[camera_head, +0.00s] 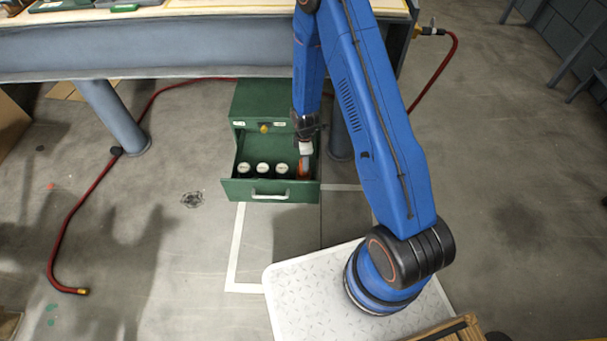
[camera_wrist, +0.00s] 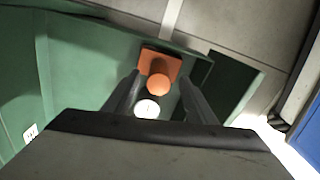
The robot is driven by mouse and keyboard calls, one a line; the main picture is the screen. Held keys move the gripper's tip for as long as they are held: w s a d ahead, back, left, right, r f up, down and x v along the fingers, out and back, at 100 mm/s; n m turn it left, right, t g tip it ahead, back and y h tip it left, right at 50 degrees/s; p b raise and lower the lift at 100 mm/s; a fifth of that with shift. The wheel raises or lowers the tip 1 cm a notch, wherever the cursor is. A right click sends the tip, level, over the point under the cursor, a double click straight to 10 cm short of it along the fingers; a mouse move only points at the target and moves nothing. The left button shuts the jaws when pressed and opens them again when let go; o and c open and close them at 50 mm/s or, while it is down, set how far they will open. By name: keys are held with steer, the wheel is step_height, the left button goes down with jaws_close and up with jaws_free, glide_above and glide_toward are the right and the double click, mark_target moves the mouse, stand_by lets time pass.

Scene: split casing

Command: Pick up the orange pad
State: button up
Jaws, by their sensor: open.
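The orange pad (camera_wrist: 166,62) is a square orange piece with a round orange knob (camera_wrist: 159,85) on it, seen in the wrist view inside the open green drawer (camera_head: 254,190). In the head view a bit of orange (camera_head: 304,172) shows at the drawer's right end, mostly hidden by my gripper (camera_head: 305,158). My gripper also shows in the wrist view (camera_wrist: 158,78). Its two dark fingers are open and apart, reaching down on either side of the knob. I cannot tell whether they touch it.
Several white-topped round items (camera_head: 262,169) stand in a row in the drawer; one white top (camera_wrist: 147,108) shows close to the fingers. The green cabinet (camera_head: 262,100) stands under the workbench (camera_head: 180,50). A red hose (camera_head: 95,185) lies on the floor at left.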

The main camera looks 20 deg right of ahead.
steer(key=shift+w+a+f, duration=0.1)
steer(key=shift+f, duration=1.4)
steer(key=shift+a+f, duration=0.1)
steer(key=shift+f, duration=1.4)
steer(key=shift+c, duration=0.6)
steer(key=c, duration=1.1)
steer(key=shift+r, duration=0.15)
step_height(320, 180, up, 10)
steer(key=shift+f, duration=0.1)
